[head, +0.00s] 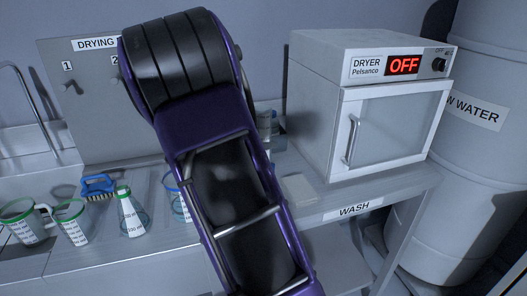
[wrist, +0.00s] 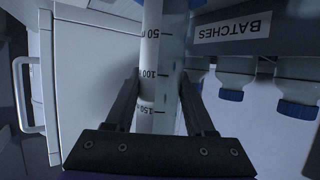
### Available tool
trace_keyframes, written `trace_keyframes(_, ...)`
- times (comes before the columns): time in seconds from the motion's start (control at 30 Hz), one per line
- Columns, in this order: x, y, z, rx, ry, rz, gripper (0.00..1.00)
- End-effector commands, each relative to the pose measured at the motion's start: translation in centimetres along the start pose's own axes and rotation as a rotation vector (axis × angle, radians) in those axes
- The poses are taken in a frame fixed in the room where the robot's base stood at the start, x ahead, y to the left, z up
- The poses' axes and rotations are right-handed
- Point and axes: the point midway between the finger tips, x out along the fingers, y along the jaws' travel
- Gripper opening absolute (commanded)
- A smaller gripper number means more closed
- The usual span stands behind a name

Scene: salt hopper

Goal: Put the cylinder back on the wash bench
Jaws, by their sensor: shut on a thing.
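A clear graduated cylinder (wrist: 158,45) with a white scale marked 50, 100 and 150 stands between the fingers of my gripper (wrist: 160,78) in the wrist view. The gripper is shut on it. The cylinder's ends are cut off or hidden. In the head view my purple arm covers the middle, and neither gripper nor held cylinder can be made out. The wash bench (head: 412,186), labelled WASH on its front edge, runs across the head view under the dryer.
The dryer (head: 375,105) reads OFF. Beakers (head: 72,222), a conical flask (head: 131,214) and a blue brush (head: 98,186) stand at left, before the drying board (head: 75,110). A water barrel (head: 470,190) is at right. Blue-capped bottles (wrist: 236,75) hang under the BATCHES label.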

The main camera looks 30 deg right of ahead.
Motion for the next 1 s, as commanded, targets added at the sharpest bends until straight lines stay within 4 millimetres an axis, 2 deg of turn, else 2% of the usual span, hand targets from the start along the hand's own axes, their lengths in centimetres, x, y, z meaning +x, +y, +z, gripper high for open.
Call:
trace_keyframes(0.03, 0.45, 0.00, 1.15, -0.005, 0.000, 0.001, 0.00)
trace_keyframes(0.1, 0.68, -0.01, 1.69, -0.002, 0.000, 0.001, 0.00)
trace_keyframes(0.47, 0.80, 0.00, 1.93, -0.002, 0.000, 0.000, 0.00)
trace_keyframes(0.5, 0.81, -0.01, 1.96, -0.001, 0.000, 0.000, 0.58)
trace_keyframes(0.63, 0.80, 0.00, 1.94, -0.001, 0.000, 0.000, 0.81)
trace_keyframes(0.67, 0.80, 0.00, 1.94, -0.001, 0.000, 0.000, 0.84)
trace_keyframes(1.0, 0.62, -0.02, 1.56, 0.001, 0.000, -0.001, 0.84)
